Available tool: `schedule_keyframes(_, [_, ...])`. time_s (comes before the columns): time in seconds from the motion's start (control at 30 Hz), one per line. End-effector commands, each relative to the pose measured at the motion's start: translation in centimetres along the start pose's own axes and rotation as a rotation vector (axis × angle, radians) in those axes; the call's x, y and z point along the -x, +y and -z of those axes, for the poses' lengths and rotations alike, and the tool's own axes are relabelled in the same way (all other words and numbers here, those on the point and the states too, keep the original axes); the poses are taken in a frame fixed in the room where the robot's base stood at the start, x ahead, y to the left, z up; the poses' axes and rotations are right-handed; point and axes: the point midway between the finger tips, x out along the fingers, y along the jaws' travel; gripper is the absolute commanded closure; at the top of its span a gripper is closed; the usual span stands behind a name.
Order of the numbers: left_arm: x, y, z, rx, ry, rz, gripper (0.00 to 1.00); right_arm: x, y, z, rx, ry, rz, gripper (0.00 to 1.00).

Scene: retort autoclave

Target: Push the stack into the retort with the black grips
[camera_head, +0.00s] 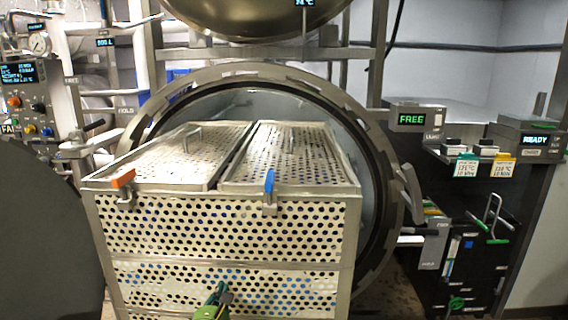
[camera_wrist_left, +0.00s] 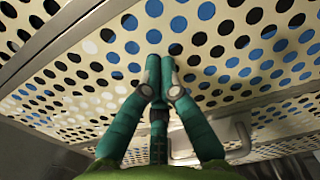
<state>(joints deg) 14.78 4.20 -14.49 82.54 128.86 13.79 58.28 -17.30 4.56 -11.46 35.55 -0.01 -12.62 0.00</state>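The stack (camera_head: 225,228) is made of perforated metal baskets, one above another, under a two-panel perforated lid (camera_head: 290,155). An orange latch (camera_head: 123,180) and a blue latch (camera_head: 269,186) sit on its front rim. It stands before the round mouth of the retort (camera_head: 270,75), its far end overlapping the opening. My green left gripper (camera_head: 218,296) is low at the stack's front. In the left wrist view its fingertips (camera_wrist_left: 160,65) are together, close to the perforated wall (camera_wrist_left: 215,50); I cannot tell if they touch it. I cannot make out black grips. My right gripper is not in view.
A metal handle (camera_wrist_left: 235,145) shows on the right in the left wrist view. A control panel (camera_head: 28,105) with gauges and pipes is at left. A shelf with a FREE display (camera_head: 411,119) and a READY display (camera_head: 535,140) is at right.

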Motion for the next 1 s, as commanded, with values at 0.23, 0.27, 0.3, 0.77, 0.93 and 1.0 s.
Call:
schedule_keyframes(0.23, [-3.0,0.4,-1.7,0.004,-0.031,-0.006,1.00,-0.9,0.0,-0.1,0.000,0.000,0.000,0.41])
schedule_keyframes(0.27, [-3.2,0.4,-1.8,0.004,-0.032,-0.006,1.00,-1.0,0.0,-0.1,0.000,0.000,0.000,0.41])
schedule_keyframes(0.3, [-3.5,0.4,-1.8,0.004,-0.032,-0.006,1.00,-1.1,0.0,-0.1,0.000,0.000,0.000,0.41])
schedule_keyframes(0.77, [-4.0,0.2,-1.6,0.002,-0.026,-0.003,1.00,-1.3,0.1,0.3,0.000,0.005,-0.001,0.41])
schedule_keyframes(0.93, [-5.3,0.1,-1.4,0.002,-0.026,-0.002,1.00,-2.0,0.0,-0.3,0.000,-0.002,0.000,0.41])
schedule_keyframes(1.0, [-5.9,0.1,-1.4,0.002,-0.026,-0.002,1.00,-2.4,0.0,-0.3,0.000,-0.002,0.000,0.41])
